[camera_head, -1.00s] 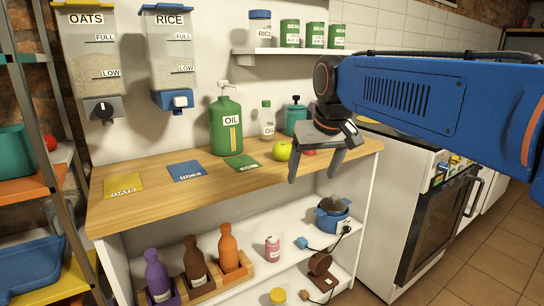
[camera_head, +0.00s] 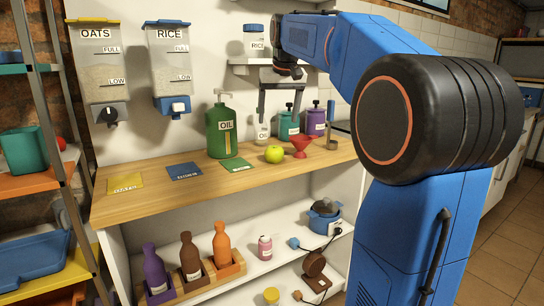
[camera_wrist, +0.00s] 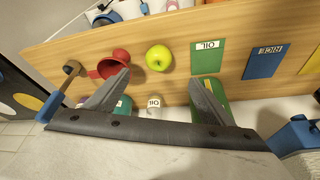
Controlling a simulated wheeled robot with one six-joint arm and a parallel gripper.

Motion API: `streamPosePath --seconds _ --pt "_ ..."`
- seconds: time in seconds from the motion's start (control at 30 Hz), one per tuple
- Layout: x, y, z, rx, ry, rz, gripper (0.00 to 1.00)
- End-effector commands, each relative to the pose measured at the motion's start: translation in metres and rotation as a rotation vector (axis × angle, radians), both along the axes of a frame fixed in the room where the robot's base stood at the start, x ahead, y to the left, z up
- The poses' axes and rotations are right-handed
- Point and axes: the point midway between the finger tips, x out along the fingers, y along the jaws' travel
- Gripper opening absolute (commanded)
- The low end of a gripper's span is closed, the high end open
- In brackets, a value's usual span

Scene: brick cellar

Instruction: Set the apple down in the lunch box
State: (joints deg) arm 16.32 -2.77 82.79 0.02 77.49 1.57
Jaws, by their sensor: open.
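The green apple (camera_head: 274,154) sits on the wooden counter, just left of a red funnel (camera_head: 301,146). It also shows in the wrist view (camera_wrist: 159,57), a little beyond the fingertips and between their lines. My gripper (camera_head: 280,114) is open and empty, above and behind the apple near the wall shelf, with its fingers pointing down. In the wrist view my gripper (camera_wrist: 160,78) has its two fingers spread wide. I cannot make out a lunch box in either view.
A green oil bottle (camera_head: 223,128) stands left of the apple; a small oil bottle (camera_head: 263,132), a teal bottle (camera_head: 289,124) and a purple bottle (camera_head: 316,121) stand behind. Flat mats, including a yellow one (camera_head: 125,183), lie on the clear left counter (camera_head: 150,205). The wall shelf is close.

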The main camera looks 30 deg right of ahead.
Motion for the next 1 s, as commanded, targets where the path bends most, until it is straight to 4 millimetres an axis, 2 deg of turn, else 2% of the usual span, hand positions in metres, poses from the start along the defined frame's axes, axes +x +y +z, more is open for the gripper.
streamPosePath --seconds 0.1,0.43,0.6,0.87,1.0 --pt "0.008 -0.002 -0.021 0.001 0.002 0.000 0.76" --pt "0.028 -0.008 -0.074 0.001 0.003 0.001 0.76" --pt "0.035 -0.010 -0.089 0.000 0.001 0.001 0.76" --pt "0.039 -0.012 -0.100 0.000 0.001 0.001 0.76" --pt "0.045 -0.016 -0.117 0.000 0.002 0.001 0.76"
